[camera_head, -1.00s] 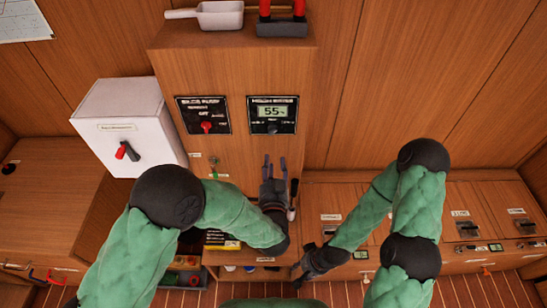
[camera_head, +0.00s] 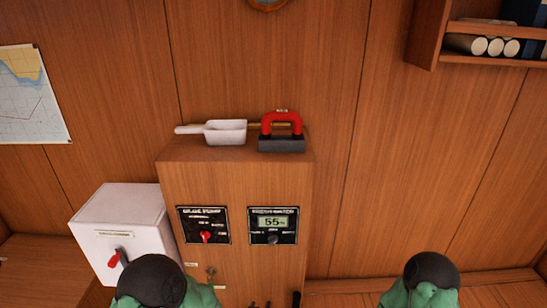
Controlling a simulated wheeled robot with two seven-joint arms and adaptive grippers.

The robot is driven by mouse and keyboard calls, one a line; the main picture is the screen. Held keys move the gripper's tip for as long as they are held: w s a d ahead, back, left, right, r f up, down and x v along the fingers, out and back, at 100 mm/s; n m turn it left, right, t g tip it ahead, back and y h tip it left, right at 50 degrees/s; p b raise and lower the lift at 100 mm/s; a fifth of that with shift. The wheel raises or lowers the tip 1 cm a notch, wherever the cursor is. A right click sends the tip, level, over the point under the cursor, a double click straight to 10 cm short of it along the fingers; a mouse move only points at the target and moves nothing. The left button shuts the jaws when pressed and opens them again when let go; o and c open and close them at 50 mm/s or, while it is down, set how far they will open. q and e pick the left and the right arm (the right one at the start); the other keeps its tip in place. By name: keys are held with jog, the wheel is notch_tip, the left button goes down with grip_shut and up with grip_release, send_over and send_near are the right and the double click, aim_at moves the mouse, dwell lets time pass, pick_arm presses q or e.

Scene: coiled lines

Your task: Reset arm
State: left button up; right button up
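My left arm (camera_head: 152,281) shows at the bottom left, a black joint with green sleeve, in front of the cabinet's lower left. My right arm (camera_head: 432,274) shows at the bottom right as a black joint and green sleeve. My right gripper is below the picture.
The cabinet carries a panel with a red knob (camera_head: 206,237) and a panel reading 55 (camera_head: 272,222). A white scoop (camera_head: 225,132) and a red-handled block (camera_head: 281,143) stand on top. A white box (camera_head: 118,222) is at left, a shelf (camera_head: 495,58) at upper right.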

pick_arm(q)
jog(key=s+a+f+n+g+h, duration=0.1)
jog(key=s+a+f+n+g, duration=0.1)
jog(key=s+f, duration=0.3)
jog(key=s+a+f+n+g, duration=0.1)
jog(key=s+f+n+g, duration=0.2)
jog(key=s, duration=0.6)
jog(key=s+a+f+n+g+h, duration=0.1)
jog(key=s+a+f+n+g, duration=0.1)
jog(key=s+f+g, duration=0.4)
notch_tip(320, 180, down, 2)
jog(key=shift+s+a+n+h, duration=0.3)
jog(key=shift+s+a+n, duration=0.05)
jog(key=shift+s+n, duration=0.25)
jog(key=shift+w, duration=0.1)
dwell(0.8)
